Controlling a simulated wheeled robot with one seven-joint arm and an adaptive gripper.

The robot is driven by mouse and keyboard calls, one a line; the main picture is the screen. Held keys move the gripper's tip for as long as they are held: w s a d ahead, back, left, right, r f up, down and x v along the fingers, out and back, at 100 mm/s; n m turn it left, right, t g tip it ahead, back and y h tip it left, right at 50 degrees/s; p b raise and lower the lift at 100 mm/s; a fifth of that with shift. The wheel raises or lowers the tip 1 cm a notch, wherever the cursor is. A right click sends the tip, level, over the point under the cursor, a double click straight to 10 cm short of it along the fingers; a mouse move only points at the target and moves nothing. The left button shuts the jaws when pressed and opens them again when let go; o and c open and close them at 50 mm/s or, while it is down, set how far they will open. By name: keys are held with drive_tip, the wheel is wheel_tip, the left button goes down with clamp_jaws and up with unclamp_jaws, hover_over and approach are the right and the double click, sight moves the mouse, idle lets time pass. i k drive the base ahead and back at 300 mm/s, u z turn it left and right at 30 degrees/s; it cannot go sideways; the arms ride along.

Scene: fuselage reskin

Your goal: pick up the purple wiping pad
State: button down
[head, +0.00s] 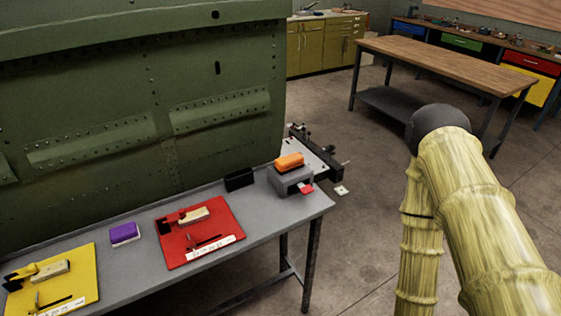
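The purple wiping pad (124,233) lies on the grey bench (262,216), between the yellow mat and the red mat. It is a small block with a purple top, and nothing covers it. My arm stands at the right of the head view, well away from the pad. My gripper is not visible in this view.
A red mat (227,242) and a yellow mat (84,290) hold tools. A black block (239,180) and a grey box (288,181) with an orange block (289,161) stand at the bench's right. A green riveted panel (120,90) rises behind.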

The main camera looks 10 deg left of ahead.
sight(122, 234)
drive_tip(key=u, duration=1.4)
